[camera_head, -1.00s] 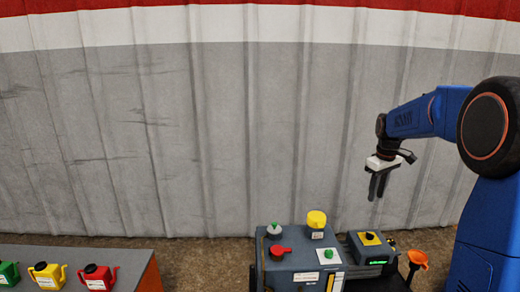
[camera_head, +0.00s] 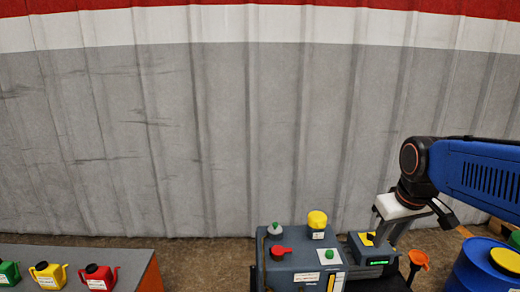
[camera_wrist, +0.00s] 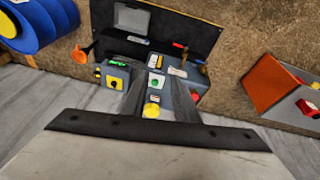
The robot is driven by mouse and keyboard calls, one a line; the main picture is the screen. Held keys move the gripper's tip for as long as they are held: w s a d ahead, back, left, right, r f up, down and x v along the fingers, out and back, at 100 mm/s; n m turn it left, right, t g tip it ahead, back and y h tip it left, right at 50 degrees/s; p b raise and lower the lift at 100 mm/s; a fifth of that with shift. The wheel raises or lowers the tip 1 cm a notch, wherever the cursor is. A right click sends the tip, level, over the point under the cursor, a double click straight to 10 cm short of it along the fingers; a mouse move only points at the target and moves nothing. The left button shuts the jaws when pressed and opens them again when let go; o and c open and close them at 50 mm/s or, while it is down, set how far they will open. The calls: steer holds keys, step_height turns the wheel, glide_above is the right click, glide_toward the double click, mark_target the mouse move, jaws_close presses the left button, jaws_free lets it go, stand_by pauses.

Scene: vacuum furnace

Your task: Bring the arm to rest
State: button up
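My gripper (camera_head: 388,240) hangs from the blue arm at the right of the head view, fingers pointing down. It is above or in front of the right end of the grey machine (camera_head: 300,262); the height between them is hard to judge. In the wrist view, the two dark fingers of my gripper (camera_wrist: 160,82) stand apart with nothing held between them. The grey machine lies beyond them, with a yellow cap (camera_wrist: 151,110) and a green button (camera_wrist: 154,84) showing between or near the fingers.
An orange funnel (camera_head: 418,260) stands right of the machine. A blue drum (camera_head: 470,268) is at the lower right. A grey-topped table (camera_head: 115,258) holds green, yellow and red (camera_head: 98,277) jugs at the lower left. A ribbed wall (camera_head: 200,140) runs behind; the floor between table and machine is clear.

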steer(key=s+a+f+m, duration=0.1)
steer(key=s+f, duration=0.2)
steer(key=s, duration=0.3)
steer(key=s+a+f+t, duration=0.1)
steer(key=s+f, duration=0.2)
steer(key=s, duration=0.4)
steer(key=shift+s+a+m, duration=0.15)
steer(key=shift+a+m, duration=0.1)
steer(key=shift+m, duration=0.15)
